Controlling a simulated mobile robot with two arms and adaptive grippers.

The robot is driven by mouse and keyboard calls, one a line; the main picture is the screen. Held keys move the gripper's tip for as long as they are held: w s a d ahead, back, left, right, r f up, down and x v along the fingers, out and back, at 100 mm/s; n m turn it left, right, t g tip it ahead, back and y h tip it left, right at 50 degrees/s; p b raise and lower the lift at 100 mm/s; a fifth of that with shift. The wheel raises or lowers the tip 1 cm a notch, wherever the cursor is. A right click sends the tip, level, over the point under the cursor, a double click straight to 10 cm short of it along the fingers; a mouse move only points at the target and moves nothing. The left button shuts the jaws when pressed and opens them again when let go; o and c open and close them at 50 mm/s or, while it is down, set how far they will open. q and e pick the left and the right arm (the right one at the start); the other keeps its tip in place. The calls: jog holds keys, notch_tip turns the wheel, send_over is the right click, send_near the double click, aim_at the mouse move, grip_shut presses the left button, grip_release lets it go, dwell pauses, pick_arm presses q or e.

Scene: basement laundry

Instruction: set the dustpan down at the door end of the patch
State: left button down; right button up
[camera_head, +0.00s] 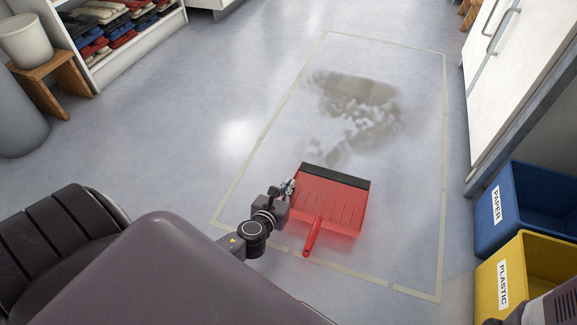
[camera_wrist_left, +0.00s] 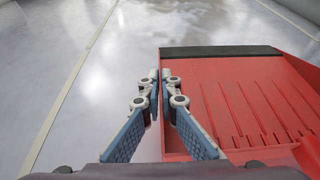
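The red dustpan (camera_head: 330,204) with a black front lip is at the near part of the taped patch (camera_head: 415,200), its handle toward me. My left gripper (camera_head: 288,187) is at the dustpan's left side. In the left wrist view, the fingers (camera_wrist_left: 160,84) are nearly together with the side wall of the dustpan (camera_wrist_left: 240,95) between them, one finger outside and one inside. The dustpan looks low over the floor; I cannot tell whether it touches. My right gripper is not in view.
A grey dirt stain (camera_head: 355,92) lies in the patch's far half. A blue PAPER bin (camera_head: 520,208) and a yellow PLASTIC bin (camera_head: 532,268) stand at right, below a white cabinet (camera_head: 512,75). A shelf (camera_head: 130,58) and wooden stool (camera_head: 55,78) are at left. Floor left of the patch is clear.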

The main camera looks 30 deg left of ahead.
pick_arm(q)
jog(key=shift+f+b, duration=1.85)
jog(key=shift+f, duration=0.35)
jog(key=c, duration=2.7)
grip_release()
jog(key=shift+f, duration=0.15)
jog(key=o, duration=0.5)
jog(key=shift+o, duration=0.2)
jog(key=shift+r, duration=0.25)
jog(key=p+v, duration=0.2)
jog(key=v, duration=0.4)
jog(key=shift+s+d+r, duration=0.15)
jog(key=shift+s+r, duration=0.05)
jog(key=shift+s, duration=0.45)
